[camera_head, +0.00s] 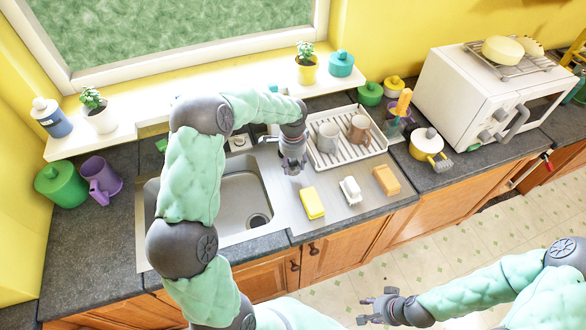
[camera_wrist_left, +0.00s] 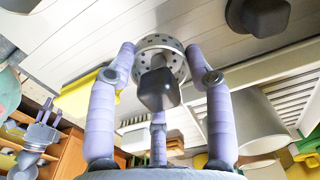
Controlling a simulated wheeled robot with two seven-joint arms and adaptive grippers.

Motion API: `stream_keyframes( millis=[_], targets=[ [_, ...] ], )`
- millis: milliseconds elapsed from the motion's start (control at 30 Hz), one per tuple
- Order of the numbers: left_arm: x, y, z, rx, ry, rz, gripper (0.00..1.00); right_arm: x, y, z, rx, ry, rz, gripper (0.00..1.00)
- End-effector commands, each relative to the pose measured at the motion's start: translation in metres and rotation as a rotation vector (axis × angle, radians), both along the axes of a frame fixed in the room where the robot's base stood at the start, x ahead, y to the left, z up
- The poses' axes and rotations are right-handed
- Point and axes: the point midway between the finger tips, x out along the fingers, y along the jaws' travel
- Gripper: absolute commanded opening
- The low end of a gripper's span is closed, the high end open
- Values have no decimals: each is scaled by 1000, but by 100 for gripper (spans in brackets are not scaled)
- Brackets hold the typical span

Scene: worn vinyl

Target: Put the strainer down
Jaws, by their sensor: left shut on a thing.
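The strainer (camera_wrist_left: 174,50) is a round, perforated metal disc with a dark knob, seen in the left wrist view. In the head view my left gripper (camera_head: 292,166) hangs over the metal counter between the sink basin and the dish rack; the strainer cannot be made out there. The sink (camera_head: 232,200) has a dark round drain (camera_head: 258,221) in its floor. My right gripper (camera_head: 378,304) is empty with fingers apart, in front of the cabinets; it also shows in the left wrist view (camera_wrist_left: 42,125).
A dish rack (camera_head: 345,155) with a white mug (camera_head: 328,137) and a brown mug (camera_head: 359,129) stands right of my left gripper. A yellow sponge (camera_head: 312,203), a white brush-like item (camera_head: 350,190) and an orange-brown block (camera_head: 386,180) lie in front.

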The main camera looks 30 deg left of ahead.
Motion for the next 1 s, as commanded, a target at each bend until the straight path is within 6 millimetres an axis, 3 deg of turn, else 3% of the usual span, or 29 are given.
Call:
stream_keyframes(
  millis=[167,400,833,867,933,1000],
  targets=[
    [5,2,-7,0,0,0,14,0,0,-1,0,0,0,40],
    [7,3,-37,0,1,0,14,0,0,-5,0,0,0,40],
    [7,3,-43,1,-1,0,14,0,0,-7,0,0,0,40],
    [7,3,-43,1,-1,0,57,0,0,-7,0,0,0,40],
    [7,3,-42,1,-1,0,76,0,0,-6,0,0,0,40],
    [7,3,-42,1,-1,0,76,0,0,-6,0,0,0,40]
  ],
)
